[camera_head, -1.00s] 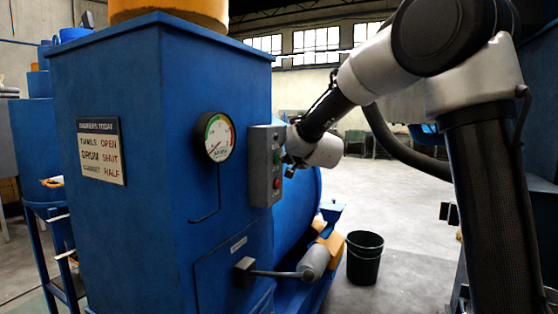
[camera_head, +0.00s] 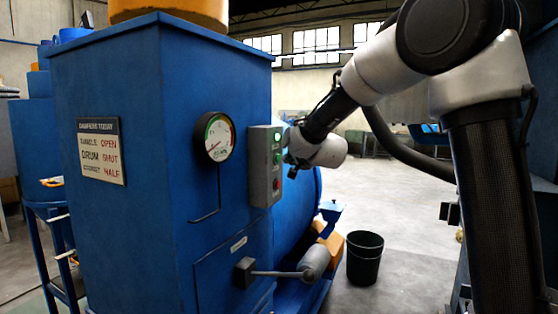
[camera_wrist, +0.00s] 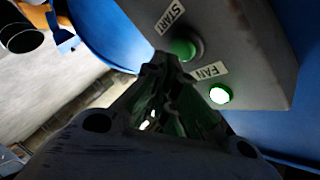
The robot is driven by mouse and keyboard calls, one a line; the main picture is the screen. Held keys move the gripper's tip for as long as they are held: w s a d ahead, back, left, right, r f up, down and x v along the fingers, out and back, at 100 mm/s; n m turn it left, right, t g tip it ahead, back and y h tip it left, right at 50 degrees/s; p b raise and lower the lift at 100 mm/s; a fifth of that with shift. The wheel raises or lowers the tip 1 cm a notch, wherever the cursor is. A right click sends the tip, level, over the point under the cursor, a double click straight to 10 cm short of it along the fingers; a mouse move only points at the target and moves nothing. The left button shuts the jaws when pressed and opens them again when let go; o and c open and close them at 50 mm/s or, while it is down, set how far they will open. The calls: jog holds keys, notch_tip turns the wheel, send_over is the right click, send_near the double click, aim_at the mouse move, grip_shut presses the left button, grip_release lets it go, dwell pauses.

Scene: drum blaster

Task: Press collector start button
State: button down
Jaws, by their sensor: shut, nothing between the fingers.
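The grey control box (camera_head: 259,170) is on the side of the blue machine. In the wrist view, a round green button (camera_wrist: 183,49) sits beside the START label (camera_wrist: 170,16). A brightly lit green light (camera_wrist: 220,95) sits beside the FAN label (camera_wrist: 210,70). My gripper (camera_wrist: 166,62) is shut and empty, its tips beside the START button and overlapping its edge in the picture. Whether they touch it I cannot tell. In the head view my gripper (camera_head: 290,162) is at the box's right side, close to its face. A red button (camera_head: 277,183) is lower on the box.
A dial gauge (camera_head: 215,137) and a sign (camera_head: 101,150) are on the blue machine (camera_head: 120,230).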

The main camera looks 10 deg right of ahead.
jog(key=shift+s+d, duration=0.15)
jog(key=shift+d, duration=0.1)
jog(key=s+d, duration=0.1)
jog(key=d, duration=0.1)
jog(key=s+d, duration=0.2)
dwell(0.5)
jog(key=shift+w, duration=0.1)
dwell(0.3)
